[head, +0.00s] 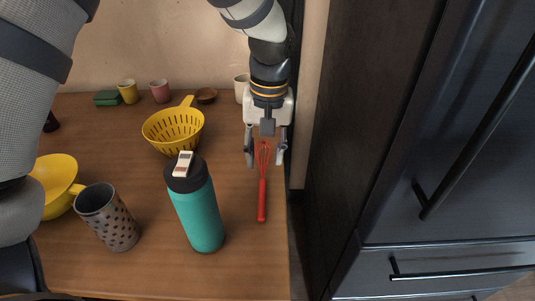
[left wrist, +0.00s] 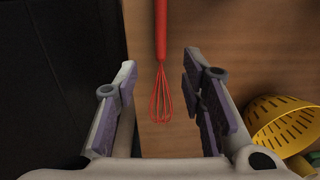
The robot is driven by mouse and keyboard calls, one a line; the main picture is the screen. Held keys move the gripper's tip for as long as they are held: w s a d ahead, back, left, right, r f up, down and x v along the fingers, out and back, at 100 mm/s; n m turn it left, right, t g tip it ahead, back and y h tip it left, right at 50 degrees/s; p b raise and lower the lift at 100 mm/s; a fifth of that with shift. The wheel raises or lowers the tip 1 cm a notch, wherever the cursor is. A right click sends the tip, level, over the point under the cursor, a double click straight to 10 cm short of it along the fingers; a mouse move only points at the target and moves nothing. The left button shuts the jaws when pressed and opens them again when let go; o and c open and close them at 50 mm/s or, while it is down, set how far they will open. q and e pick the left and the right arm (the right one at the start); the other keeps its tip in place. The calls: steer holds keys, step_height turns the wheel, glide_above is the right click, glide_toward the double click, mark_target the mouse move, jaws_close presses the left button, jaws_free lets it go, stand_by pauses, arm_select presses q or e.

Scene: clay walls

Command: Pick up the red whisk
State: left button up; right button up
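The red whisk (head: 262,188) lies on the wooden table near its right edge, handle toward the front and wire head toward the back. My left gripper (head: 266,158) is open, with its fingers on either side of the whisk's wire head. In the left wrist view the red whisk (left wrist: 161,70) runs down from the top edge, and its wire head lies between the open fingers of the left gripper (left wrist: 160,85). Nothing is held between the fingers. I cannot tell the exact height of the fingers above the table. My right gripper is not in view.
A teal bottle (head: 197,212) stands left of the whisk. A yellow colander (head: 173,130), also in the left wrist view (left wrist: 282,122), a perforated cup (head: 108,217) and a yellow bowl (head: 52,180) are farther left. A dark cabinet (head: 400,130) stands right of the table edge.

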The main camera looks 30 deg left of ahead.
mark_target(262, 187)
arm_select(q)
steer(key=f, duration=1)
steer(key=shift+s+a+b, duration=0.2)
steer(key=shift+s+b, duration=0.05)
steer(key=shift+b, duration=0.15)
jaws_close()
